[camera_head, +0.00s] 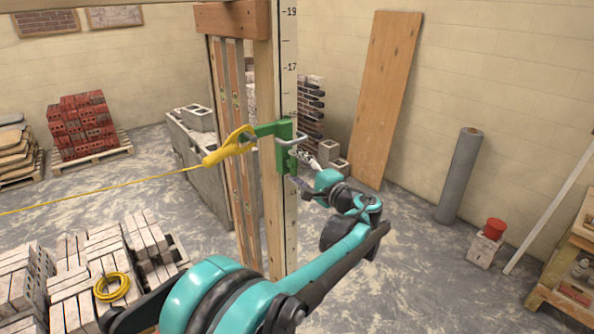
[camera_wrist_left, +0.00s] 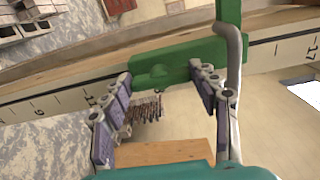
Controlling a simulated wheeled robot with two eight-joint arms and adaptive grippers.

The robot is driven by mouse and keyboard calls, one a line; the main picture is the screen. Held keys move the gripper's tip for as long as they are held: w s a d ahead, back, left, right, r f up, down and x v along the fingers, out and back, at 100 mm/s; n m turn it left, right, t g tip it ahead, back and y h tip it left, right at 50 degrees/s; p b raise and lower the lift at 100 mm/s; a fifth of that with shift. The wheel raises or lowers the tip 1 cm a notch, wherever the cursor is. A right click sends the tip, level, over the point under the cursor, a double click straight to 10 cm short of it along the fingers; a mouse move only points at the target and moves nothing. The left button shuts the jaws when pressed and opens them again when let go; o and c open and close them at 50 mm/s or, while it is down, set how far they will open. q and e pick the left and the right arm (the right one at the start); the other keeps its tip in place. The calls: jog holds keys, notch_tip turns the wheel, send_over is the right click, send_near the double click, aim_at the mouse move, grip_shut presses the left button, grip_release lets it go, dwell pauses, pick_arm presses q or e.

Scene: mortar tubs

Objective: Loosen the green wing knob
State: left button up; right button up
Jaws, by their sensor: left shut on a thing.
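A green clamp (camera_head: 283,147) sits on an upright timber post with a marked white scale (camera_head: 290,60). In the left wrist view the green wing knob (camera_wrist_left: 158,74) shows as a rounded boss with green to both sides, in front of the scale. My left gripper (camera_head: 300,183) reaches the clamp's lower right side in the head view. In the left wrist view its two fingers (camera_wrist_left: 160,84) are at either side of the knob, shut on it. A bent grey rod (camera_wrist_left: 236,60) runs close beside the right finger. My right gripper is not in view.
A yellow line holder (camera_head: 229,148) with a taut yellow string (camera_head: 110,187) is left of the clamp. A plank (camera_head: 388,95) leans on the back wall. Brick stacks (camera_head: 80,125) stand at left.

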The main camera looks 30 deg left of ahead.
pick_arm(q)
jog(key=shift+n, duration=0.3)
jog(key=o, duration=1.2)
jog(key=shift+c, duration=0.2)
